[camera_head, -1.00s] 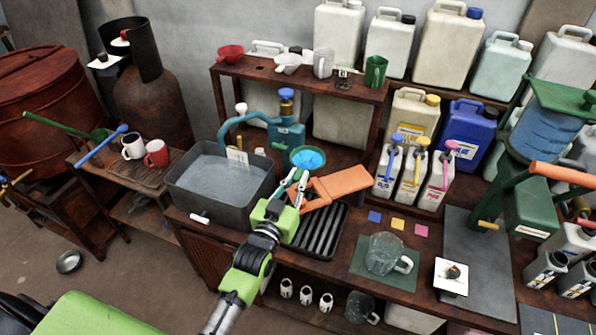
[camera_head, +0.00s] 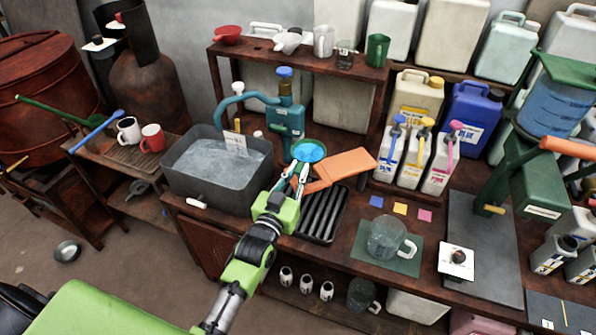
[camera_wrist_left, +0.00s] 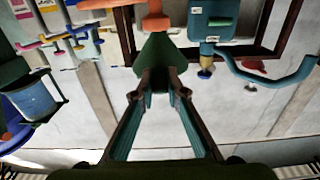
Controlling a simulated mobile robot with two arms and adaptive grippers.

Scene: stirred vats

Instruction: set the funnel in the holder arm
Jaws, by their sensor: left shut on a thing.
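The funnel (camera_head: 309,151) shows in the head view as a blue round mouth facing up, at the tips of my left gripper (camera_head: 293,178). In the left wrist view it is a dark green-teal cone (camera_wrist_left: 156,55) between the two fingers, and my left gripper (camera_wrist_left: 157,90) is shut on it. An orange flat piece (camera_head: 348,164) lies just right of the funnel in the head view. I cannot tell surely whether it is the holder arm. My right gripper is not in view.
A grey water vat (camera_head: 217,180) stands left of my gripper, with a teal pump (camera_head: 285,118) behind. A black ribbed tray (camera_head: 321,214) lies close on the right. A glass jug (camera_head: 388,238) and bottles (camera_head: 412,158) stand further right.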

